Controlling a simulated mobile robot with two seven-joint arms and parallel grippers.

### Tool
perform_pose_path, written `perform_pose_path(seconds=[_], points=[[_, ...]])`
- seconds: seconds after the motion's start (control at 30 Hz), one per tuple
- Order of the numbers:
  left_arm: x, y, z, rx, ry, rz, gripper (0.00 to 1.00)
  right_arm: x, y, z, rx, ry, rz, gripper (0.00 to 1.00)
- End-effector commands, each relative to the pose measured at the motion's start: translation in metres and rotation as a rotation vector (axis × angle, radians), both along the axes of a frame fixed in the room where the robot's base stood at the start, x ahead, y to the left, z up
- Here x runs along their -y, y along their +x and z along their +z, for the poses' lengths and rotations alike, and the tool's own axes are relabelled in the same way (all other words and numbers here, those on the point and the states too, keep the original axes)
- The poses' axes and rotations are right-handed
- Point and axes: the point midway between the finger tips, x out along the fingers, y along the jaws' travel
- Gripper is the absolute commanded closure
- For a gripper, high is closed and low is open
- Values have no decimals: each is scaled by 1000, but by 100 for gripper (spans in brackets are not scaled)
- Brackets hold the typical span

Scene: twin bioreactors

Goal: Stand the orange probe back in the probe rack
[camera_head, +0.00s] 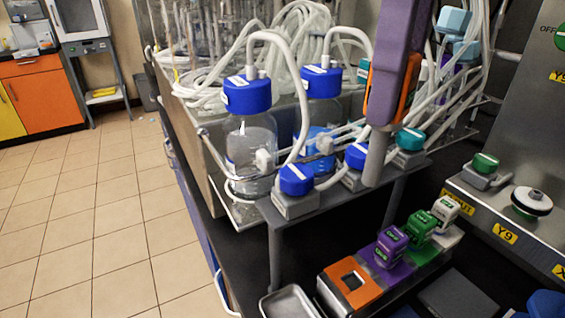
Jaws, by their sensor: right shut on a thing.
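The orange probe (410,84) is held up by my right gripper (390,100), which comes down from the top edge. A purple-grey finger in front covers part of the orange head. A grey shaft (375,158) points down below it, slightly tilted. The probe rack (335,299) is at the lower middle, below the raised probe and clear of it. Its orange-framed place at the near left end shows an empty dark square opening. A purple probe (391,246), a green probe (420,229) and a white probe (444,211) stand in the rack. My left gripper is not in view.
Two blue-capped bottles (252,140) with white tubes stand behind, left of my gripper. A grey shelf (330,197) with blue-capped fittings lies between them and the rack. A metal tray (290,302) is left of the rack. A panel with yellow labels (505,233) stands right.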

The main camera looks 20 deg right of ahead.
Motion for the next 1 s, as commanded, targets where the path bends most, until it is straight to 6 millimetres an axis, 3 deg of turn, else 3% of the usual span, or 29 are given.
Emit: perform_pose_path(seconds=[0.03, 0.17, 0.27, 0.5, 0.7, 1.0], points=[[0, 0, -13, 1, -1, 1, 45, 5, 1, -10, 8, -13, -2, 100], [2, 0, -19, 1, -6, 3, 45, 10, 2, -16, 11, -27, -2, 100], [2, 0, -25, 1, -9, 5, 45, 11, 1, -34, 6, -29, -1, 100], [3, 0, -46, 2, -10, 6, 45, 10, 0, -106, 2, -26, -2, 100], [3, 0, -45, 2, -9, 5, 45, 11, 1, -149, 7, -29, -4, 100], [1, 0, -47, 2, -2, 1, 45, 11, 1, -184, 7, -28, -3, 100]])
